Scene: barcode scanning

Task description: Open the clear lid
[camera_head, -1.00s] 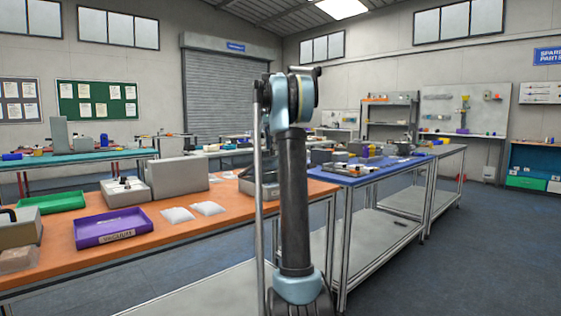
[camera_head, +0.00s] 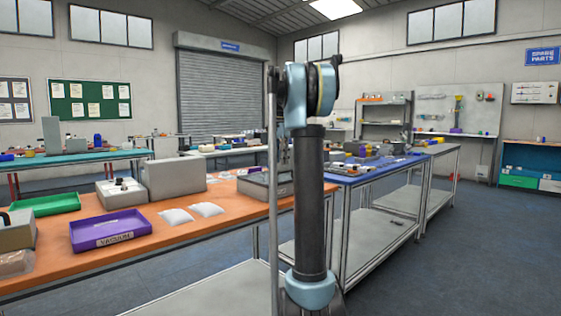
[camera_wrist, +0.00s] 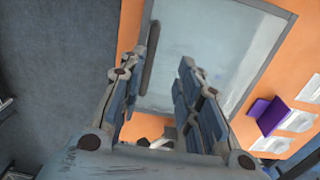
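The clear lid (camera_wrist: 208,45) shows in the wrist view as a pale, see-through panel in a grey frame. A long dark handle (camera_wrist: 151,58) lies along its left side. My gripper (camera_wrist: 165,60) is open over the lid; its left finger is close beside the handle and its right finger is apart from it. I cannot tell whether any finger touches. The lid looks closed. In the head view, a grey box (camera_head: 256,187) at the right end of the orange table is partly hidden by my arm; my gripper is hidden there.
The orange table (camera_head: 188,232) also holds a purple tray (camera_head: 110,230), a green tray (camera_head: 45,205), white packets (camera_head: 177,216) and a large grey box (camera_head: 173,180). A blue table (camera_head: 372,171) with small parts stands to the right. Open floor (camera_head: 470,250) lies right.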

